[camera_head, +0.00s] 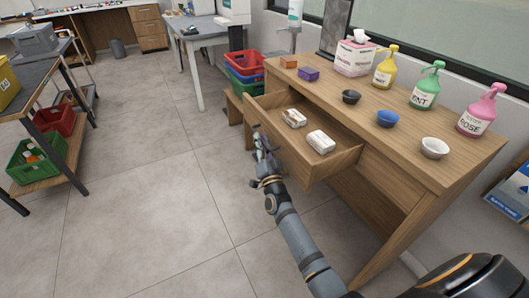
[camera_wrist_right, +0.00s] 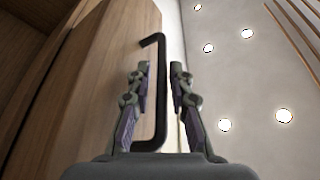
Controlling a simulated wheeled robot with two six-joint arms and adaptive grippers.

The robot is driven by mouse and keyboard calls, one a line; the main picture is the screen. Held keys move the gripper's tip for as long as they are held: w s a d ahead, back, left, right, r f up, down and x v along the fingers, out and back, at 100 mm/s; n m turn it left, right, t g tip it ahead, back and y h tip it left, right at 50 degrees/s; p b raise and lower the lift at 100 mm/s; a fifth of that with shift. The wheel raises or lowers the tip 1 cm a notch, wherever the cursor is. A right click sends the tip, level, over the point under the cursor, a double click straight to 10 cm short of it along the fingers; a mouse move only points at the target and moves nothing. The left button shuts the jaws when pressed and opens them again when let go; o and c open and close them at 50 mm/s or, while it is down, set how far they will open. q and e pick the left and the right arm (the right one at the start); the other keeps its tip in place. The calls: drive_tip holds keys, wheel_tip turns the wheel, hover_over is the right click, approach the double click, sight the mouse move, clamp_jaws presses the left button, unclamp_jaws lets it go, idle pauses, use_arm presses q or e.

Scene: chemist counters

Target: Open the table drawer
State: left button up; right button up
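The wooden table (camera_head: 420,158) stands at the right in the head view. Its drawer (camera_head: 322,172) is pulled well out toward the left, and two small white boxes (camera_head: 294,117) (camera_head: 321,141) lie inside. My right gripper (camera_head: 257,143) is at the outer face of the drawer front. In the right wrist view, the black bar handle (camera_wrist_right: 161,95) passes between the two fingers of my right gripper (camera_wrist_right: 161,70). My left gripper is out of view.
On the tabletop are pump bottles (camera_head: 384,68) (camera_head: 426,88) (camera_head: 482,112), small bowls (camera_head: 388,118) (camera_head: 435,147) and a tissue box (camera_head: 354,57). Stacked crates (camera_head: 245,66) stand behind the drawer. A shelf cart (camera_head: 55,122) is at the left. The floor (camera_head: 150,160) between is clear.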

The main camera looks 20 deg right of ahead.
drive_tip(key=v, duration=1)
drive_tip(key=shift+s, duration=0.3)
drive_tip(key=shift+f, duration=0.15)
